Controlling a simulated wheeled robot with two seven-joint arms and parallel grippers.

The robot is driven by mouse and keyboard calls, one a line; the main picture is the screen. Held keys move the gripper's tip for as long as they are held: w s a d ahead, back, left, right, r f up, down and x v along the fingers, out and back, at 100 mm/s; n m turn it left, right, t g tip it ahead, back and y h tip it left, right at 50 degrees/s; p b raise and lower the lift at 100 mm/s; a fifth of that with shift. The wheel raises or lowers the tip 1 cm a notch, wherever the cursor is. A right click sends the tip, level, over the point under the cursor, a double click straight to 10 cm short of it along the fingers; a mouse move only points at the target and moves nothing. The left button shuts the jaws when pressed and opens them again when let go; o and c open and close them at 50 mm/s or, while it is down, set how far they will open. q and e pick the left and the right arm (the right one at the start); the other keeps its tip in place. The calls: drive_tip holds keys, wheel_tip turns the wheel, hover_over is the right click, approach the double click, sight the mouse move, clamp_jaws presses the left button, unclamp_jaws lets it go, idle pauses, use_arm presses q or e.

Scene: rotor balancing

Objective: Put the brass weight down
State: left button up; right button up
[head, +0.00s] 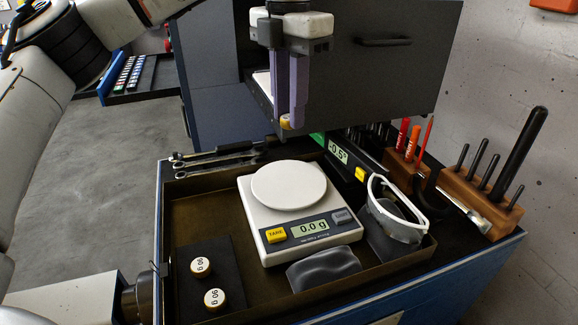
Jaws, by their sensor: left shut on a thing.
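My left gripper (290,118) points down above the back of the tray, with its purple fingers shut on a small brass weight (285,122). Only part of that weight's edge shows between the fingertips. It appears to be held in the air, behind the white scale. The scale (256,221) has an empty round pan (289,185) and reads 0.0 g. My right gripper is not in view.
The brown tray (183,207) has bare floor left of the scale. A grey pouch-like object (324,269) and safety glasses (398,208) lie in front and right. Wrenches (217,156) lie behind. A wooden tool rack (467,196) stands right, and a dark cabinet (385,75) rises behind.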

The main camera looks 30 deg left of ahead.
use_arm(q)
wheel_tip(320, 180, down, 12)
drive_tip(key=shift+r+p, duration=0.2)
drive_tip(key=shift+p, duration=0.2)
drive_tip(key=shift+f, duration=0.1)
drive_tip(key=o, duration=1)
wheel_tip(320, 180, up, 12)
drive_tip(key=shift+r+b, duration=0.15)
drive_tip(key=shift+b, duration=0.15)
